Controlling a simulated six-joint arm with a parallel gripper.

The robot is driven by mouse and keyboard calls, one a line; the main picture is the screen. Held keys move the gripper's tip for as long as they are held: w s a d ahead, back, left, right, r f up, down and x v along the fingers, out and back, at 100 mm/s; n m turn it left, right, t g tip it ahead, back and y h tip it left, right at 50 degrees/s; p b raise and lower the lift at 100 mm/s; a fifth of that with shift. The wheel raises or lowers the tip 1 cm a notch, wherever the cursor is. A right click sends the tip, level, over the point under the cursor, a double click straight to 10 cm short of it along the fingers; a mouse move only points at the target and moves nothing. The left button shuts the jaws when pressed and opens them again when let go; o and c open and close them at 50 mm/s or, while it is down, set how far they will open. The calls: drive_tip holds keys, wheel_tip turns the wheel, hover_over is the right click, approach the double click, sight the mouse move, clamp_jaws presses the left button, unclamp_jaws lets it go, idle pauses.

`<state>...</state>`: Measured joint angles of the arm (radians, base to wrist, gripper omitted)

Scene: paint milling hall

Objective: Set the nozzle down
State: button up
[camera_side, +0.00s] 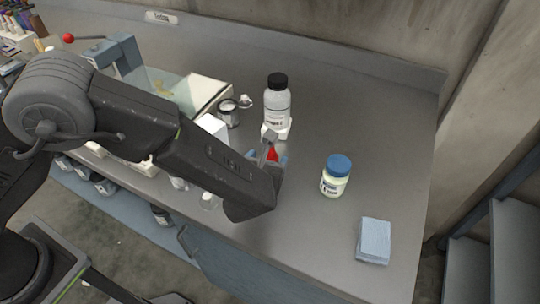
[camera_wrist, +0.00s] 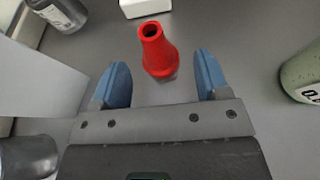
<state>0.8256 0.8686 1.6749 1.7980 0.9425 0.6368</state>
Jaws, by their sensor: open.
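The nozzle (camera_wrist: 158,50) is a red tapered piece with a round hole in its top end. In the wrist view it stands on the grey bench between and just beyond my fingertips, with bare bench showing between it and each finger. My gripper (camera_wrist: 160,82) has two blue fingers, spread apart and holding nothing. In the side view a bit of the red nozzle (camera_side: 272,154) shows beside my gripper (camera_side: 275,159); my wrist hides much of both.
A clear bottle with a black cap (camera_side: 277,100) stands behind my gripper. Bench between jar and back wall is clear.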

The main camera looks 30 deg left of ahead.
drive_tip(key=v, duration=0.8)
drive_tip(key=shift+s+d+r, duration=0.1)
drive_tip(key=shift+s+r, duration=0.1)
drive_tip(key=shift+s, duration=0.15)
drive_tip(key=s+a+r+n+g+y, duration=0.2)
drive_tip(key=a+r+n+g, duration=0.1)
drive_tip(key=a+r+n, duration=0.45)
drive_tip(key=s+a+r+n+g+y, duration=0.2)
drive_tip(key=a+r+n+g, duration=0.2)
drive_tip(key=a+n, duration=0.55)
drive_tip(key=s+a+r+n+h, duration=0.3)
drive_tip(key=s+n, duration=0.3)
drive_tip(key=n, duration=0.2)
drive_tip(key=s+a+r+n+h, duration=0.3)
drive_tip(key=s+a+r+n, duration=0.1)
drive_tip(key=s+n, duration=0.3)
drive_tip(key=shift+r+n+g+h, duration=0.3)
drive_tip(key=shift+r+n+g, duration=0.15)
drive_tip(key=shift+n, duration=0.45)
